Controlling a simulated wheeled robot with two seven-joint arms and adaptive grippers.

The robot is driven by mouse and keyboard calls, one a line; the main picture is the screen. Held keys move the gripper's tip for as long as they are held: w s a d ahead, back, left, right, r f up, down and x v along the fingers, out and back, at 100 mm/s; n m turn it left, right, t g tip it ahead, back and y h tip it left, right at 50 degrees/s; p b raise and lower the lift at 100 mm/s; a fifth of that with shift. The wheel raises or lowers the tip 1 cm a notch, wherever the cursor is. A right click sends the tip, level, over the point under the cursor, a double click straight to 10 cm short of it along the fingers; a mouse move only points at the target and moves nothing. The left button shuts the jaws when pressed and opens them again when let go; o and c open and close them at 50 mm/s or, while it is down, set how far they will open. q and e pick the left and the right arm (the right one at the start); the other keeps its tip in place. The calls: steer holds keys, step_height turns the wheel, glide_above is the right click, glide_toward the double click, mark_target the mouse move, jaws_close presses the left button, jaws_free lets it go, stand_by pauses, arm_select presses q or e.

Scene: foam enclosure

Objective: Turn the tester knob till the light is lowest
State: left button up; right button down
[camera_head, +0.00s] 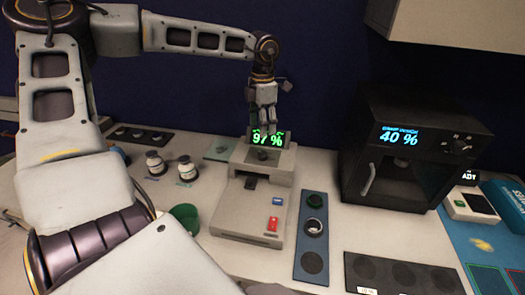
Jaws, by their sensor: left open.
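A grey bench device (252,200) stands mid-table with a lit green display reading about 97 % (266,140) at its back. It has a blue and a red button (272,224) on its front. My left gripper (268,127) points down over the back of this device, open, its fingers partly covering the display. I cannot tell whether the fingers touch anything. A black box (420,160) to the right has a blue display reading 40 % and small knobs (460,145) on its front. I cannot tell which knob is the tester knob. My right gripper is not in view.
A blue strip (311,262) holds round parts to the right of the grey device. Two small jars (155,163) and a green cup (186,216) are on its left. A dark panel with round pads (400,276) lies at the front right. A cabinet (462,24) hangs above the black box.

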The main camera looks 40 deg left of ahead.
arm_select(q)
glide_above(263, 153)
step_height(263, 153, down, 6)
steer(key=shift+s+f+p, duration=0.15)
steer(key=shift+p, duration=0.3)
steer(key=shift+f+p, duration=0.35)
steer(key=shift+f, duration=2.15)
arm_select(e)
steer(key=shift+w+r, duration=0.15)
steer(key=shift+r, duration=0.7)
arm_select(q)
steer(key=c, duration=1.1)
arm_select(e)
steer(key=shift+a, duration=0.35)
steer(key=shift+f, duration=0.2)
